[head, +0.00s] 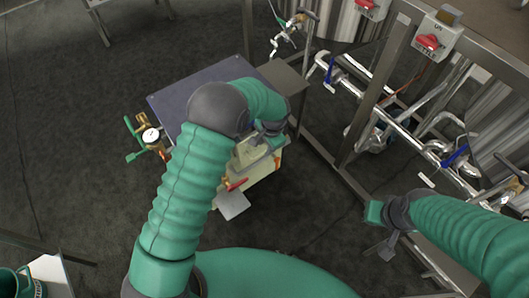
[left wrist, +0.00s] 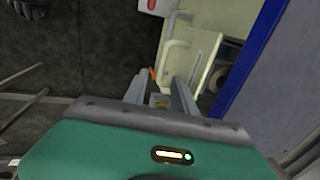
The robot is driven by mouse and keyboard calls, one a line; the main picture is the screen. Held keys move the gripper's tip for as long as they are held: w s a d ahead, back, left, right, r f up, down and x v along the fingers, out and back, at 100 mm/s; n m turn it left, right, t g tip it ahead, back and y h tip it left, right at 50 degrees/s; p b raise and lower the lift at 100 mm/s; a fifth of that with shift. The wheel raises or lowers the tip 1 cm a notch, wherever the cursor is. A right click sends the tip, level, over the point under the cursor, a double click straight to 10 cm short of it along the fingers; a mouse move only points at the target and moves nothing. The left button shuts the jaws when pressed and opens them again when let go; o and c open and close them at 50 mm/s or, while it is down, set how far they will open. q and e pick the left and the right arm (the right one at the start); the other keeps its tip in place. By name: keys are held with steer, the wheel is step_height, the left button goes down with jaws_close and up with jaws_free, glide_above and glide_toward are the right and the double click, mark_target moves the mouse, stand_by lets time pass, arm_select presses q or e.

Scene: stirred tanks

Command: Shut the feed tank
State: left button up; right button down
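I cannot tell for sure which thing is the feed tank. Large steel tanks (head: 487,110) stand at the right of the head view. Below my left arm is a cream box (head: 262,168) with a dark flat top (head: 190,90) and a red-orange handle (head: 237,184) on its near side. My left gripper (head: 272,136) is over the box's right part, partly hidden by its own wrist. In the left wrist view its two grey fingers (left wrist: 160,95) stand apart, with a small orange part (left wrist: 153,74) showing beyond them near the cream panel (left wrist: 190,50). My right gripper (head: 384,243) hangs lower right, its fingers unclear.
A gauge (head: 151,135) with green-handled valves sits left of the box. Steel pipes with blue valve handles (head: 457,155) and a metal frame (head: 375,85) fill the right. Switch boxes with red knobs (head: 430,42) are at the upper right. Dark floor (head: 75,130) is clear at left.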

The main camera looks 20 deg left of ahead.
mark_target(263, 152)
arm_select(q)
steer(key=f, duration=0.3)
steer(key=a+f+b, duration=0.1)
steer(key=shift+w+f, duration=0.25)
steer(key=shift+f, duration=0.05)
steer(key=shift+a+f, duration=0.15)
steer(key=shift+c, duration=0.3)
steer(key=c, duration=0.5)
jaws_close()
steer(key=shift+w+a+p, duration=0.2)
steer(key=shift+w+a, duration=0.4)
steer(key=shift+a, duration=0.2)
steer(key=shift+w+a+p, duration=0.2)
steer(key=shift+w+a, duration=0.4)
steer(key=shift+a, duration=0.15)
